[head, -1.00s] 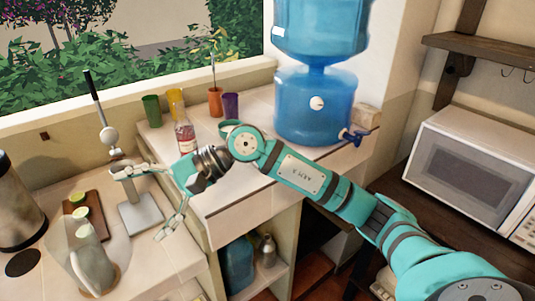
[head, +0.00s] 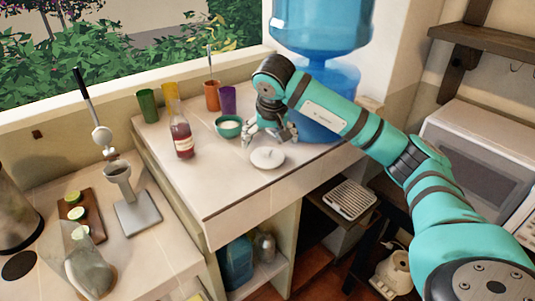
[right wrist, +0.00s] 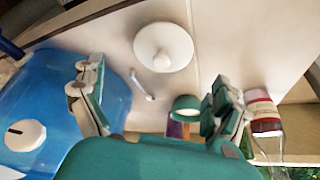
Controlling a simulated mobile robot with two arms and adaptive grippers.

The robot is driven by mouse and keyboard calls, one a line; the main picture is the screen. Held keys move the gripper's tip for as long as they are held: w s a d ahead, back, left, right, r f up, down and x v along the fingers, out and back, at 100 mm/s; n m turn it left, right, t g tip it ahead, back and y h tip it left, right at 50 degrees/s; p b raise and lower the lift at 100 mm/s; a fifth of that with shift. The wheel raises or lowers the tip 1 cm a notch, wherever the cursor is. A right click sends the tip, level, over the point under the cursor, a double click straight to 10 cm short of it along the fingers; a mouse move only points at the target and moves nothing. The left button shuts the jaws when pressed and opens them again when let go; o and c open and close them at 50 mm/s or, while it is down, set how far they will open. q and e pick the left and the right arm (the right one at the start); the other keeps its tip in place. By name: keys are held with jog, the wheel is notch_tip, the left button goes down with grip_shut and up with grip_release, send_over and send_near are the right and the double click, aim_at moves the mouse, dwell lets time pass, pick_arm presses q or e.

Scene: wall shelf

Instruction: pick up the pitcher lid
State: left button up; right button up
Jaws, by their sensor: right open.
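The pitcher lid looks to be the round white disc with a small knob (head: 267,158), lying flat on the raised counter in front of the blue water dispenser. It shows whole in the right wrist view (right wrist: 163,47). My right gripper (head: 268,136) is open and empty, just behind the lid in the head view, with its fingers apart above the counter. In the right wrist view its spread fingers (right wrist: 155,84) lie below the lid in the picture, not touching it. A clear pitcher (head: 85,262) stands on the lower counter at left. My left gripper is not in view.
The blue water dispenser (head: 320,88) stands close behind my right gripper. A green bowl (head: 228,127) is close to its left. A red-labelled bottle (head: 182,140) and several coloured cups are further left. The counter in front of the bottle is clear.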

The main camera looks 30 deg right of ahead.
aim_at(268, 150)
jog(key=x, duration=0.3)
jog(key=p+x, duration=0.1)
jog(key=x, duration=0.1)
jog(key=p+x, duration=0.2)
jog(key=shift+w+f, duration=0.25)
jog(key=shift+w, duration=0.1)
jog(key=shift+w+d+f, duration=0.1)
jog(key=shift+f, duration=0.2)
jog(key=c, duration=0.8)
